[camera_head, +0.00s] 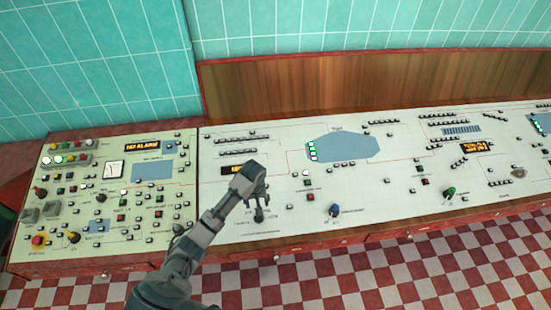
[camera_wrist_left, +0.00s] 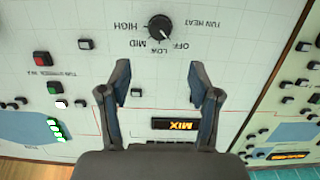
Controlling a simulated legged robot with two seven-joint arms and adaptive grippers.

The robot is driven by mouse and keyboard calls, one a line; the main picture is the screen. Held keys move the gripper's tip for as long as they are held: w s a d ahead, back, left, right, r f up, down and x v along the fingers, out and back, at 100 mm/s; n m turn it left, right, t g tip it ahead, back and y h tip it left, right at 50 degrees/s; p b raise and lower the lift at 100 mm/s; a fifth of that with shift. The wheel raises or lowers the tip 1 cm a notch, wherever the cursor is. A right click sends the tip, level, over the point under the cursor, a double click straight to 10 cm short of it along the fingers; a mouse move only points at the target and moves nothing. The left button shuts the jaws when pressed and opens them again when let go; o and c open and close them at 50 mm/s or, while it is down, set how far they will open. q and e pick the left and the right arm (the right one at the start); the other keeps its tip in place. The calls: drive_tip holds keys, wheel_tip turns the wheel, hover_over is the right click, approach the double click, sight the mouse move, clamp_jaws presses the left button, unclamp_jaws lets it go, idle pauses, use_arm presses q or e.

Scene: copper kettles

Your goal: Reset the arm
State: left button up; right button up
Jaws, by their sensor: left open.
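My left gripper (camera_head: 259,205) hangs over the white control panel (camera_head: 230,222), left of its middle. In the left wrist view its two fingers (camera_wrist_left: 158,75) are spread apart with nothing between them. Beyond the fingertips is a black rotary knob (camera_wrist_left: 160,27), marked OFF, LOW, MID and HIGH, with "turn heat" beside it. The knob's light mark seems to point towards OFF. The gripper looks apart from the knob. The orange MIX display (camera_wrist_left: 178,124) shows between the fingers. My right gripper is not in view.
A separate left panel (camera_head: 62,205) carries many buttons, switches and a red knob (camera_head: 38,241). A blue knob (camera_head: 335,210) and a green knob (camera_head: 449,192) stand up from the main panel. A wooden backboard (camera_head: 380,85) rises behind. The checkered floor (camera_head: 400,275) in front is clear.

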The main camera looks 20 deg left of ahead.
use_arm(q)
drive_tip(key=shift+f, duration=0.1)
drive_tip(key=s+d+f+m, duration=0.3)
drive_tip(key=s+d+f, duration=0.2)
drive_tip(key=s, duration=0.2)
drive_tip(key=s+d+r+m+t, duration=0.2)
drive_tip(key=s+m, duration=0.1)
drive_tip(key=s, duration=0.7)
drive_tip(key=s+d+r+m+t, duration=0.1)
drive_tip(key=s+d+m, duration=0.1)
drive_tip(key=s, duration=0.8)
wheel_tip(320, 180, down, 34)
drive_tip(key=s+r+g+b, duration=0.1)
drive_tip(key=s+b, duration=0.1)
drive_tip(key=b, duration=0.4)
drive_tip(key=s+a+f+g+b, duration=0.1)
drive_tip(key=s+a+f+b, duration=0.2)
drive_tip(key=s+f, duration=1.4)
drive_tip(key=shift+f+m+g, duration=0.3)
drive_tip(key=shift+f+m, duration=0.1)
drive_tip(key=shift+f, duration=0.45)
